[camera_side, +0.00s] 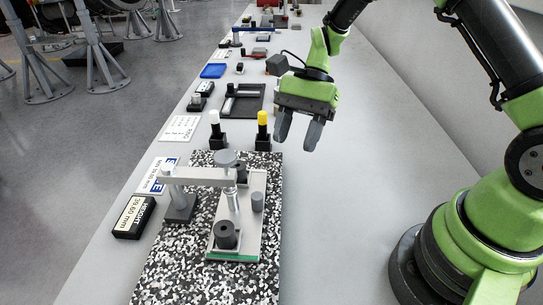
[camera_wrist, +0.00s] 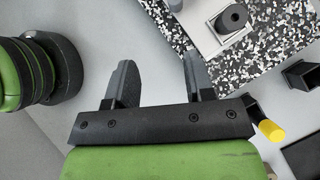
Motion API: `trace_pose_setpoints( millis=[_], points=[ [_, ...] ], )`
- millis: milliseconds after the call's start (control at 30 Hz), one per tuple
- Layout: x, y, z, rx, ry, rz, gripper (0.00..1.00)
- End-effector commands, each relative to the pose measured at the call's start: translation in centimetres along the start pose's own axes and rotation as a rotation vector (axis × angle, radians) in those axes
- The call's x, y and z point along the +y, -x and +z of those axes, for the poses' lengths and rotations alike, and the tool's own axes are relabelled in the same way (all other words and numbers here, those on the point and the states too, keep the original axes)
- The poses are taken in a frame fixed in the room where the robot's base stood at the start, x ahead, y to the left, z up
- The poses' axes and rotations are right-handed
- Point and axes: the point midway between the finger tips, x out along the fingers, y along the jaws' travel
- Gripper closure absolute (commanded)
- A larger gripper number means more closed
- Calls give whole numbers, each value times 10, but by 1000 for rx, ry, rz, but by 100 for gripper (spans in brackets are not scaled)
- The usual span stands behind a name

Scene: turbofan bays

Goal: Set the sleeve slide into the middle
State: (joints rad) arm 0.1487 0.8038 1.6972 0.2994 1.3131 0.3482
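My gripper (camera_side: 295,146) is open and empty, fingers pointing down, above bare bench right of the yellow-topped post. Both spread fingers also show in the wrist view (camera_wrist: 158,58). On a speckled plate (camera_side: 178,262) stands a measuring fixture with a horizontal grey arm (camera_side: 200,176) and a round grey knob (camera_side: 226,158) at its far end. Below the arm is a silver plate (camera_side: 247,232) carrying a dark hollow cylinder (camera_side: 225,234), a smaller grey cylinder (camera_side: 257,201) and an upright silver rod (camera_side: 233,203). I cannot tell which part is the sleeve slide. The wrist view shows the hollow cylinder (camera_wrist: 232,18).
White-topped (camera_side: 216,130) and yellow-topped (camera_side: 262,130) posts stand in black holders behind the speckled plate. A black display (camera_side: 134,216) reads HEIGHT 39.60 mm. A black tray (camera_side: 240,101) and a blue tray (camera_side: 213,71) lie farther back. The bench right of the plate is clear.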

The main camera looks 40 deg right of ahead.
Motion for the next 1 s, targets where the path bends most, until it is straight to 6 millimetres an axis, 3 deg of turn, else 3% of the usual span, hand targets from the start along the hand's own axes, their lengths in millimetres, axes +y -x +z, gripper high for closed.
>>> trace_pose_setpoints(
  millis=[100,300,467,800,1000],
  points=[
    [9,-20,-13,-267,-76,-71,52],
    [6,-30,-24,-489,-127,-240,52],
    [1,-42,-18,-507,-124,-260,52],
    [-15,-95,11,-502,-122,-254,52],
    [-21,-111,19,-501,-122,-258,52]
  ],
)
